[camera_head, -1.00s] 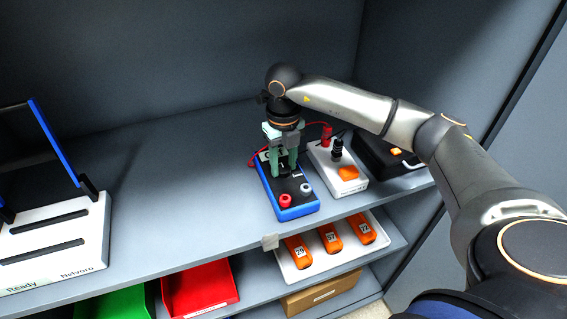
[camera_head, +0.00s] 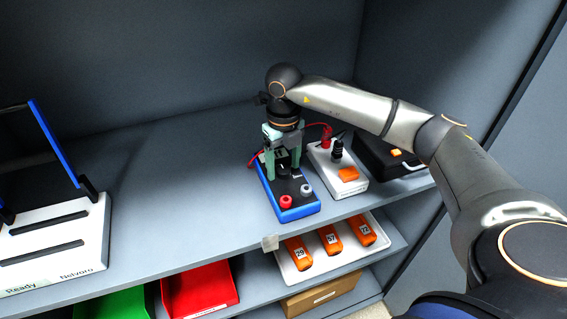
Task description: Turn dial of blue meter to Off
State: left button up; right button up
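The blue meter (camera_head: 292,212) lies on the upper shelf, with a black face and a red and a grey knob-like post at its near end. My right gripper (camera_head: 283,170) points straight down over the far part of the meter's face. Its two green fingers stand apart on either side of the dial area, and they look open. The dial itself is mostly hidden by the fingers, so I cannot read its setting. My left gripper is not in view.
A white box with an orange switch (camera_head: 348,174) and a black case (camera_head: 378,158) stand close to the right of the meter. A white rack marked Ready (camera_head: 75,262) is at the left. A tray of orange numbered items (camera_head: 283,262) and red and green bins (camera_head: 205,285) are below.

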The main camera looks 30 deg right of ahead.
aim_at(284, 169)
notch_tip(284, 169, up, 13)
jog(key=shift+f, duration=0.2)
dwell(0.5)
jog(key=shift+f, duration=0.1)
dwell(0.4)
